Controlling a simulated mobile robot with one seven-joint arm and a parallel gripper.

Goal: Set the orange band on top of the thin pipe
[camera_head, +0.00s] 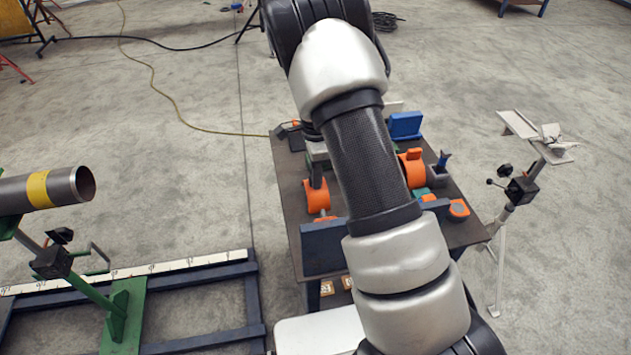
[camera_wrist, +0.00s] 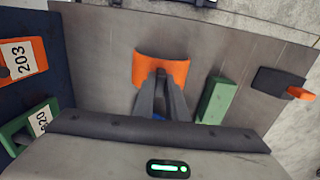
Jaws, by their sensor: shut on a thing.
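In the wrist view, my gripper (camera_wrist: 160,80) is shut on a curved orange piece, which I take to be the orange band (camera_wrist: 146,65). The band spreads out to both sides of the fingertips, over the grey table top (camera_wrist: 98,45). I cannot tell whether it touches the table. In the head view my arm hides much of the table, and I cannot make out the gripper clearly. The only pipe in view (camera_head: 65,187) lies level at the left edge, with a yellow stripe near its open end. Nothing orange sits on it.
A green block (camera_wrist: 214,100) stands right of the band in the wrist view. A dark piece with an orange tip (camera_wrist: 280,84) is farther right. Other orange pieces (camera_head: 411,168) and a blue block (camera_head: 405,125) are on the table. A green stand (camera_head: 122,312) is below the pipe.

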